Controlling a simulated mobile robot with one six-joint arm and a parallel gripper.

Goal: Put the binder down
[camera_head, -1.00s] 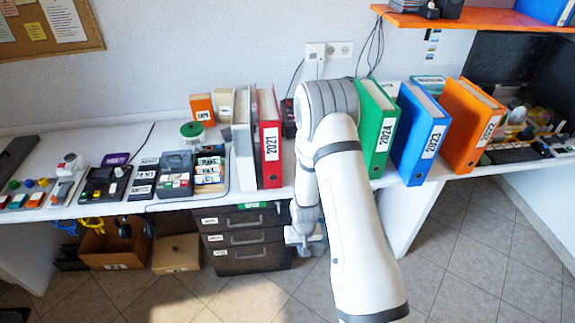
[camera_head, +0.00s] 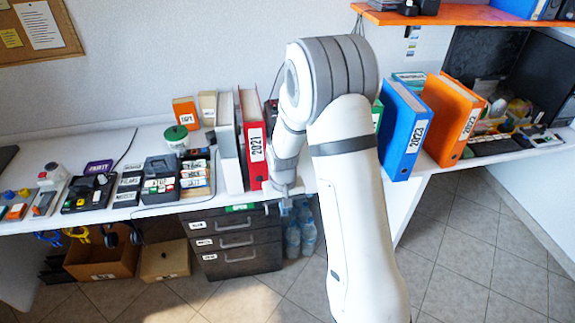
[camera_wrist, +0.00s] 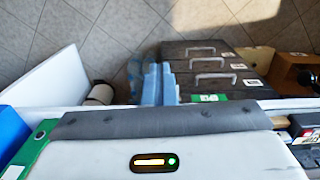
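A red binder marked 2021 (camera_head: 252,143) stands upright on the desk left of my arm. A green binder (camera_head: 377,116) is mostly hidden behind my arm. A blue binder marked 2023 (camera_head: 404,130) and an orange one marked 2022 (camera_head: 455,120) stand upright to its right. My gripper (camera_head: 286,205) points down at the desk's front edge, right of the red binder. In the wrist view its bluish fingers (camera_wrist: 161,85) show small in front of the drawers, with no binder visible between them. I cannot tell how far apart they are.
Pale binders (camera_head: 228,140) stand left of the red one. The desk (camera_head: 55,148) carries small boxes and a green-lidded jar (camera_head: 176,138). A drawer unit (camera_head: 236,240) and water bottles (camera_head: 301,232) are below. An orange shelf (camera_head: 480,18) hangs at upper right.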

